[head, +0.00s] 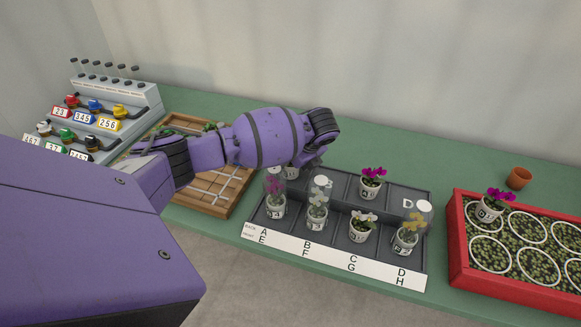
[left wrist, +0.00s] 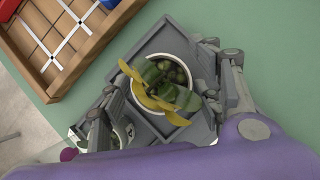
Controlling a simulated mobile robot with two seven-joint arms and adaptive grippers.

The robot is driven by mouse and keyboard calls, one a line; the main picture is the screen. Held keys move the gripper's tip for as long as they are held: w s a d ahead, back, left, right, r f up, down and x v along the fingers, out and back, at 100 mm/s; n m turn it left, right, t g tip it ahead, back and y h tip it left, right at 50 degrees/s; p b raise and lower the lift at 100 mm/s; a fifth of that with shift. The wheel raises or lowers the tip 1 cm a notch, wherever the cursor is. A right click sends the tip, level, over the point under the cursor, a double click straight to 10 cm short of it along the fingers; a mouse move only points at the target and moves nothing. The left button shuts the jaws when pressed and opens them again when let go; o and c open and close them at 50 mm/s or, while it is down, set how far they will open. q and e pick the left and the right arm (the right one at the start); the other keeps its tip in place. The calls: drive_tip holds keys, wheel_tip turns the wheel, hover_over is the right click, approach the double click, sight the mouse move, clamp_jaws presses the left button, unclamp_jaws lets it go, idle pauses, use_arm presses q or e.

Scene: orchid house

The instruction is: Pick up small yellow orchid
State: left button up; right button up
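In the left wrist view, a small yellow orchid (left wrist: 145,92) with dark green leaves stands in a round white pot (left wrist: 135,97) in a grey tray compartment. My left gripper (left wrist: 165,88) has its fingers spread on either side of this pot; narrow gaps seem to remain. In the head view the gripper (head: 308,160) is over the back left of the grey rack (head: 335,195), mostly hidden by its purple arm. A white pot (head: 291,173) shows below it, its flower hidden. Another yellow orchid (head: 411,232) stands under a clear dome at the front right. My right gripper is not in view.
Domed pots (head: 275,205) (head: 317,205), a white orchid (head: 362,225) and a magenta orchid (head: 372,178) fill other rack places. A wooden tray (head: 215,205) lies left. A red planter (head: 457,240) and terracotta pot (head: 519,178) are right. Green table behind the rack is clear.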

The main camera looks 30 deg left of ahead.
use_arm(q)
drive_tip(key=c, duration=1.1)
